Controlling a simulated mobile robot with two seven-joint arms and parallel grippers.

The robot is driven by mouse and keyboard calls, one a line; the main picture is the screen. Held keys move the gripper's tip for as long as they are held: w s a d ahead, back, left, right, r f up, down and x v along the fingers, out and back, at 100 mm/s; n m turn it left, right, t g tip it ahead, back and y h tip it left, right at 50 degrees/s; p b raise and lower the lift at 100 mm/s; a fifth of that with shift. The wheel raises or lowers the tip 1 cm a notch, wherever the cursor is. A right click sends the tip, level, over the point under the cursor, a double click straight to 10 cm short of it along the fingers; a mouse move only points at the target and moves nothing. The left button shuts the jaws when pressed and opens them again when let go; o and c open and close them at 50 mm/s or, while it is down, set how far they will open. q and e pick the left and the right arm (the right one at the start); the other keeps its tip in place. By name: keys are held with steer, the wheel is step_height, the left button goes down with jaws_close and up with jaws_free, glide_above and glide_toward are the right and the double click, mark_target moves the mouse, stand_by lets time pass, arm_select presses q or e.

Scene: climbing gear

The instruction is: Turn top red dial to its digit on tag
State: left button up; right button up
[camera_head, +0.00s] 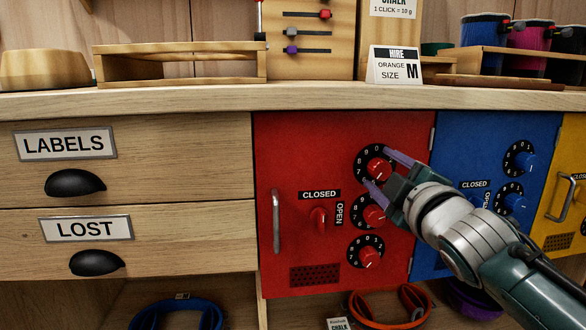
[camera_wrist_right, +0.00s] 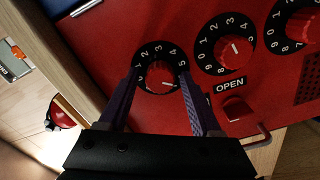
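The top red dial (camera_head: 379,168) is a round red knob on a black digit ring, at the upper right of the red door (camera_head: 290,150). My right gripper (camera_head: 379,170) reaches in from the right with its purple fingers on either side of this dial. In the right wrist view the top dial (camera_wrist_right: 160,75) sits between the two fingertips (camera_wrist_right: 160,78), with gaps beside the knob. Digits 1 to 5 show on its ring; the fingers hide others. A white mark shows on the knob, but its exact digit is unclear. I see no readable digit tag. My left gripper is out of view.
Two more red dials, middle (camera_head: 374,215) and lower (camera_head: 369,257), sit below. A blue door (camera_head: 480,140) adjoins on the right. Drawers (camera_head: 200,160) are left. A HIRE card (camera_head: 394,66) stands on the counter (camera_head: 200,100).

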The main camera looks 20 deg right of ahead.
steer(key=shift+o, duration=0.3)
steer(key=shift+s, duration=0.1)
steer(key=shift+s+a+p, duration=0.1)
steer(key=shift+s+p, duration=0.2)
steer(key=p+v, duration=0.2)
steer(key=v, duration=0.7)
steer(key=shift+p, duration=0.4)
